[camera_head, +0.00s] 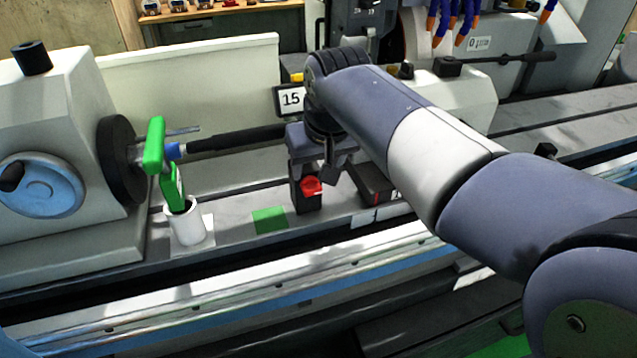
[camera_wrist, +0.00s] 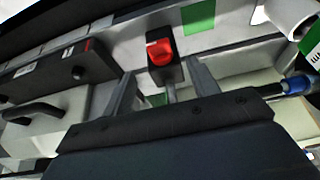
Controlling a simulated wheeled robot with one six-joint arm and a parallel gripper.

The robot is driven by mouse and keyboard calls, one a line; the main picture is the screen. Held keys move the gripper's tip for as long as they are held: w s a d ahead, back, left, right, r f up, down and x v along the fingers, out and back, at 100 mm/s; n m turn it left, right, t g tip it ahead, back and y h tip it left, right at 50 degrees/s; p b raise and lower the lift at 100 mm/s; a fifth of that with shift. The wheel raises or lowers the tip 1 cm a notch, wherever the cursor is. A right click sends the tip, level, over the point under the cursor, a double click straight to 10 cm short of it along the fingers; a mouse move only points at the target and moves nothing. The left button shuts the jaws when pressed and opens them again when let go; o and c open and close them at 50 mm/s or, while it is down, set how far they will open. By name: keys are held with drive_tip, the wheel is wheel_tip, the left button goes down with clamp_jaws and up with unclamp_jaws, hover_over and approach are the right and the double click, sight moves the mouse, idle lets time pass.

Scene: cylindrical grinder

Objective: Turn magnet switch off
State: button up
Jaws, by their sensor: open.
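The magnet switch is a red knob (camera_head: 311,187) on a small black box (camera_head: 307,203) on the machine bed. The red knob also shows in the wrist view (camera_wrist: 159,51), ahead of my fingers and roughly between them. My gripper (camera_head: 318,172) is directly above and behind the switch, pointing down toward it. In the wrist view my gripper's two fingers (camera_wrist: 163,88) are spread apart with nothing held between them. I cannot tell from the head view whether a finger touches the box.
A green square (camera_head: 269,220) lies left of the switch. A white cup (camera_head: 186,226) holding a green tool stands further left, near the chuck (camera_head: 122,160). A dark block (camera_head: 371,184) sits just right of the switch.

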sight(312, 188)
drive_tip(key=x, duration=0.7)
drive_tip(key=shift+w+f, duration=0.15)
drive_tip(key=shift+f, duration=0.1)
drive_tip(key=shift+c, duration=0.4)
drive_tip(key=c, duration=0.9)
